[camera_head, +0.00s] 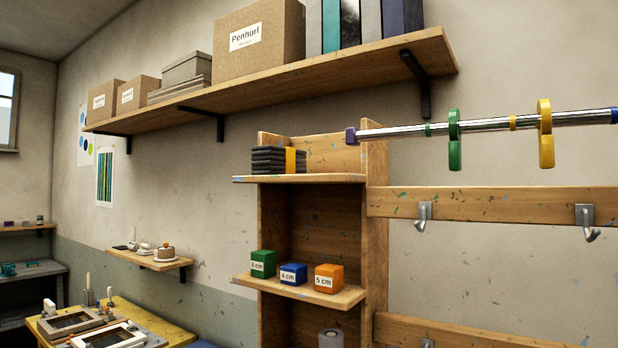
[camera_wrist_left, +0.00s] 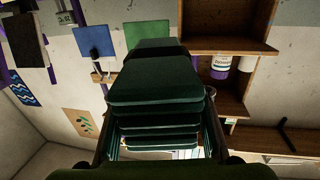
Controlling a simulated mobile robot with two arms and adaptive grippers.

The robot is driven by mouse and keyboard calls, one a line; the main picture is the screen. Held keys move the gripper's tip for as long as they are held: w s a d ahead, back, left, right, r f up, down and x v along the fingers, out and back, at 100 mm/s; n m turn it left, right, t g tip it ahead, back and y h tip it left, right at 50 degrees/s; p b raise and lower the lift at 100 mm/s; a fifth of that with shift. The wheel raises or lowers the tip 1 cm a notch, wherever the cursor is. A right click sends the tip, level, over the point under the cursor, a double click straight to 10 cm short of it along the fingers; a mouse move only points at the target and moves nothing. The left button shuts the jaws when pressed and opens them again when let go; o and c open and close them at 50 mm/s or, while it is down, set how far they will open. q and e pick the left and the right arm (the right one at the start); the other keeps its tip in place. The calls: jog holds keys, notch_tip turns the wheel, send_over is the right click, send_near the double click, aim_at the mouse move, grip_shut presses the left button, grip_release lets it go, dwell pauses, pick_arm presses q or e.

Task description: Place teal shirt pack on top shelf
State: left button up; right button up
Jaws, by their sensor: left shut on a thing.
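In the left wrist view, my left gripper (camera_wrist_left: 160,108) is shut on a dark green-teal stack of flat folded layers, the teal shirt pack (camera_wrist_left: 155,82). Its fingers show dimly along the pack's two sides, and its far end is partly hidden. Neither the pack nor either gripper shows in the head view. There, the wooden unit's top shelf (camera_head: 325,179) carries a dark folded pack (camera_head: 272,160) with a yellow band at its left. The right part of that shelf is bare. My right gripper is in neither view.
A long wall shelf (camera_head: 300,81) with boxes hangs above the unit. A metal rail (camera_head: 485,123) with green and yellow rings runs at the right. Green (camera_head: 263,263), blue (camera_head: 293,273) and orange (camera_head: 329,278) cubes sit on the shelf below. Hooks (camera_head: 586,222) stick out at right.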

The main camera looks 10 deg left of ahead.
pick_arm(q)
jog(key=shift+s+f+m+h, duration=0.1)
jog(key=shift+f+m+h, duration=0.05)
jog(key=shift+m+h, duration=0.25)
